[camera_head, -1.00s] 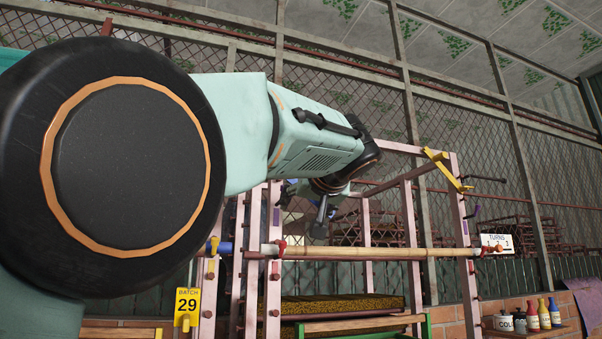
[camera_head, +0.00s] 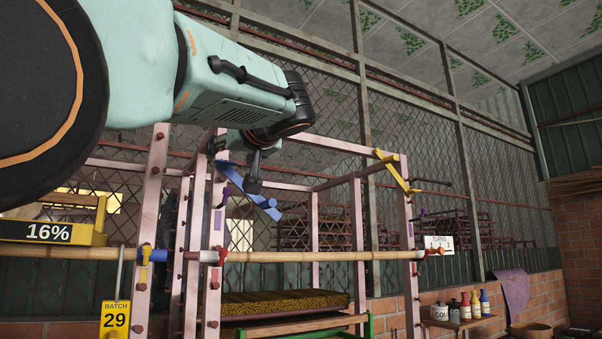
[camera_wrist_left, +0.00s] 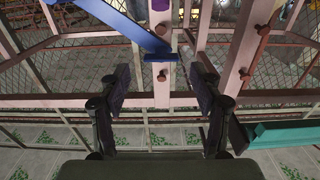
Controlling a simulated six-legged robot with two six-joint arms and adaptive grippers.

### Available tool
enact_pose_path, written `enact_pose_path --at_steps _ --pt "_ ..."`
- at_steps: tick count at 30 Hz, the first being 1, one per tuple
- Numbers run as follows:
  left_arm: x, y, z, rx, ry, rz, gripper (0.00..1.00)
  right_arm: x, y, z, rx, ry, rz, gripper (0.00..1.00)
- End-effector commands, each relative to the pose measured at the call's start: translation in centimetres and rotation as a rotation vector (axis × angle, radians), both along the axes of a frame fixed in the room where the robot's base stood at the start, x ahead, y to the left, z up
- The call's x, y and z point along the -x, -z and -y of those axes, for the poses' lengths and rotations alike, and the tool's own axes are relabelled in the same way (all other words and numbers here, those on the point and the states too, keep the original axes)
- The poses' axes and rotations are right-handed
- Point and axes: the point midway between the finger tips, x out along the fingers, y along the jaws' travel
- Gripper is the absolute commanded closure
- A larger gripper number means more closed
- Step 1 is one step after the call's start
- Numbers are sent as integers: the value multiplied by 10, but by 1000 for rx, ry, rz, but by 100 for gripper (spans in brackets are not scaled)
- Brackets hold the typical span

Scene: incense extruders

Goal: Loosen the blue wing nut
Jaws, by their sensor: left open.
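A blue bar with a flat cross-piece at its lower end (camera_head: 250,190) slants beside a pink post of the rack in the head view. In the left wrist view the same blue bar (camera_wrist_left: 123,22) enters from the top and ends just beyond my fingers. My left gripper (camera_head: 254,183) points down close to the blue bar. In the wrist view its fingers (camera_wrist_left: 160,88) are apart with nothing held between them. My right gripper is not seen.
Pink rack posts (camera_head: 312,225) and a horizontal bamboo pole (camera_head: 320,256) stand close by. A yellow bar (camera_head: 396,170) is on the right post, near a "TURNS" sign (camera_head: 438,243). A yellow "16%" sign (camera_head: 48,232) and "BATCH 29" tag (camera_head: 115,318) are at left.

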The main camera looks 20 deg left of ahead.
Motion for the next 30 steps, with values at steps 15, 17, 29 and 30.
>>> enact_pose_path --at_steps 15,17,29,30 --pt "-19 0 -21 -1 2 -1 36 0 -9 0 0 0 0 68" --pt "-19 0 -20 -1 2 -1 38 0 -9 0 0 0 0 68" --pt "-19 0 -21 -1 2 -1 72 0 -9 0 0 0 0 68" --pt "-19 0 -21 0 2 0 75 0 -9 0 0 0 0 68"
